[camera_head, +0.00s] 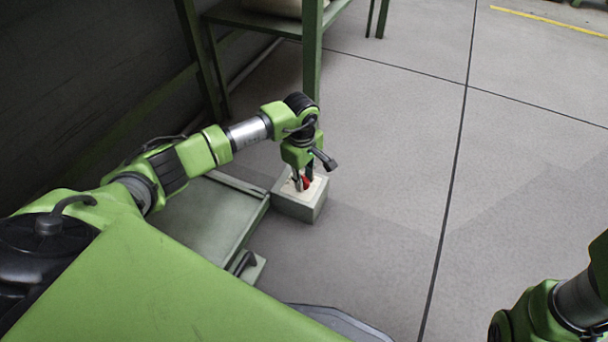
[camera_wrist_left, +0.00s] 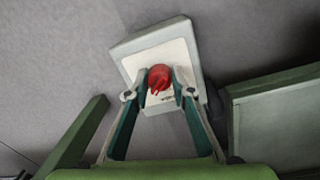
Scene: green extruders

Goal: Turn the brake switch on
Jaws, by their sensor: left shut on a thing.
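The brake switch is a red knob (camera_wrist_left: 159,78) on the pale top face of a grey box (camera_head: 300,206). In the head view the red knob (camera_head: 306,182) shows small between my fingers. My left gripper (camera_head: 301,183) reaches down onto it from above. In the left wrist view the fingertips of my left gripper (camera_wrist_left: 160,86) are on either side of the knob and closed on it. Small lettering on the plate beside the knob (camera_wrist_left: 167,98) is too small to read. My right gripper is out of view; only part of my right arm shows at the lower right.
A grey-green flat panel (camera_head: 200,215) lies left of the box, close beside it. A green frame post (camera_head: 312,50) stands behind my left wrist, with a shelf above. Open grey floor (camera_head: 390,180) extends to the right.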

